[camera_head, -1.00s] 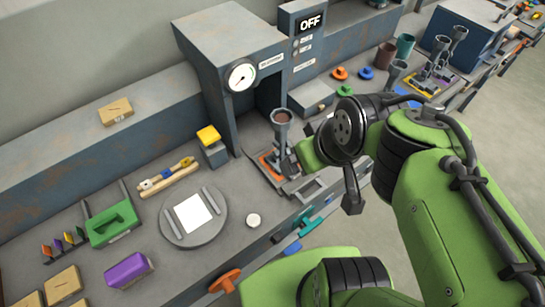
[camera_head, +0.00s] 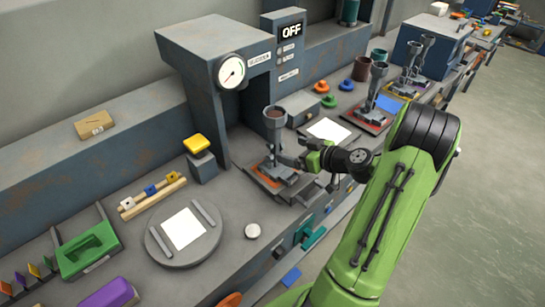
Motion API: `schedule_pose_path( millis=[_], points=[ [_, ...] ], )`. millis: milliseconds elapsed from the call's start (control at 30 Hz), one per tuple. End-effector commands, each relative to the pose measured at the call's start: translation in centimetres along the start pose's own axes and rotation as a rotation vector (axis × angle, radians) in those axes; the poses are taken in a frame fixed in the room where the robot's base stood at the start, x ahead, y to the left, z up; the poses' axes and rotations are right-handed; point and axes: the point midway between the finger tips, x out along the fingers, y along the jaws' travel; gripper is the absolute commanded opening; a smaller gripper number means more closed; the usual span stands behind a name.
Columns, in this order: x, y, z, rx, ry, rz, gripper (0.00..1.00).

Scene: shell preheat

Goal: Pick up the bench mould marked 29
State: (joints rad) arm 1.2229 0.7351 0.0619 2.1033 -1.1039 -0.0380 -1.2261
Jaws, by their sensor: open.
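A grey mould (camera_head: 275,143) with a brown-filled cup on a stem stands upright on an orange-edged plate beside the press opening. Similar moulds stand farther right, one on a red-edged plate (camera_head: 380,83) and others near a blue box. No number 29 is legible on any of them. My gripper (camera_head: 303,160) is open, just to the right of the near mould's stem and low beside its base. My wrist partly hides the fingers, and I cannot tell whether they touch the mould.
The press (camera_head: 215,75) with a gauge and an OFF display stands behind the near mould. A round plate (camera_head: 155,240) with a white sheet, a white knob (camera_head: 252,231) and a yellow-topped block (camera_head: 198,145) are to the left. A white sheet (camera_head: 328,131) lies on the right.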

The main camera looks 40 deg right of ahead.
Motion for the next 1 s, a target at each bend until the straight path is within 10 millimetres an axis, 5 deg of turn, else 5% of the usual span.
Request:
schedule_pose_path(
  millis=[100, 500, 767, 1000],
  points=[
    [2.9, -0.1, 0.0, -0.001, 0.0, -0.005, 0.9],
    [9.1, -0.3, -0.1, 0.0, -0.002, -0.002, 0.9],
    [9.9, -0.3, -0.1, 0.002, -0.002, 0.0, 0.9],
    [9.9, -0.3, -0.1, 0.001, -0.002, -0.001, 0.58]
  ],
)
